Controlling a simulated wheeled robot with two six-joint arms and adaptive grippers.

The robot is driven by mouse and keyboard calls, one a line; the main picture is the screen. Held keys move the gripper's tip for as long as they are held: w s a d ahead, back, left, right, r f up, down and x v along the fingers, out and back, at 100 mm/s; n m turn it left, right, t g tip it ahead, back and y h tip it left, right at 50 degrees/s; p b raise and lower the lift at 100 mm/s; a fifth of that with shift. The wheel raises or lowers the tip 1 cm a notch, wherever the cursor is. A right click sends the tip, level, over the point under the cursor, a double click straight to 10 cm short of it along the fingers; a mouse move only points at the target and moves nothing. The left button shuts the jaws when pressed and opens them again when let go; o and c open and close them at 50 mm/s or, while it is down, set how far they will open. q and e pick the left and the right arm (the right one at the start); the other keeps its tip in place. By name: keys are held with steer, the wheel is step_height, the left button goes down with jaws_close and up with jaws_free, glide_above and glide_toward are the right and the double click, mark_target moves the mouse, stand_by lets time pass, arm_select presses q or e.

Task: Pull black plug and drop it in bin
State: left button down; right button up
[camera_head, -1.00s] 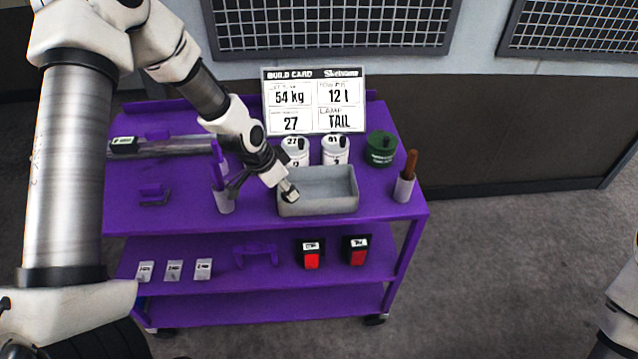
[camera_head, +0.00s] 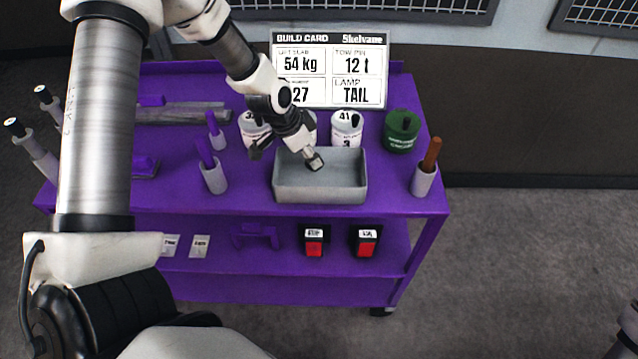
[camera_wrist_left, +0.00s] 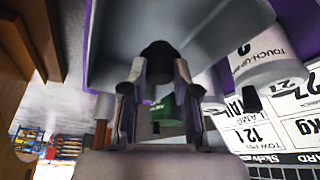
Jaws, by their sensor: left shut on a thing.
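My left gripper (camera_head: 312,158) is above the open grey bin (camera_head: 320,191) on the purple cart top. In the left wrist view its fingers (camera_wrist_left: 158,68) are shut on the black plug (camera_wrist_left: 158,51), which shows as a dark rounded end between the fingertips. The bin's grey inside (camera_wrist_left: 215,25) fills the wrist view's top. I cannot tell how far the plug is from the bin floor. In the head view the plug is not clear at the gripper's tip. My right gripper is not in view; only a bit of arm shows at the lower right edge.
White cans (camera_head: 346,130) and a green can (camera_head: 402,132) stand behind the bin. Grey cups with purple handles (camera_head: 214,178) stand left of it, and a cup with a brown handle (camera_head: 424,180) stands right. A build card (camera_head: 330,70) stands at the back.

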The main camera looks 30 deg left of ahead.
arm_select(q)
steer(key=shift+s+r, duration=0.1)
steer(key=shift+r, duration=0.1)
steer(key=c, duration=0.8)
jaws_free()
steer(key=shift+s+r, duration=0.3)
steer(key=shift+s, duration=0.2)
steer(key=shift+w+f, duration=0.2)
steer(key=shift+w, duration=0.15)
steer(key=v, duration=1.2)
steer(key=shift+s, duration=0.15)
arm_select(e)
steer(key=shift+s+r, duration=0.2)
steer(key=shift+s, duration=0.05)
arm_select(q)
steer(key=shift+f, duration=0.1)
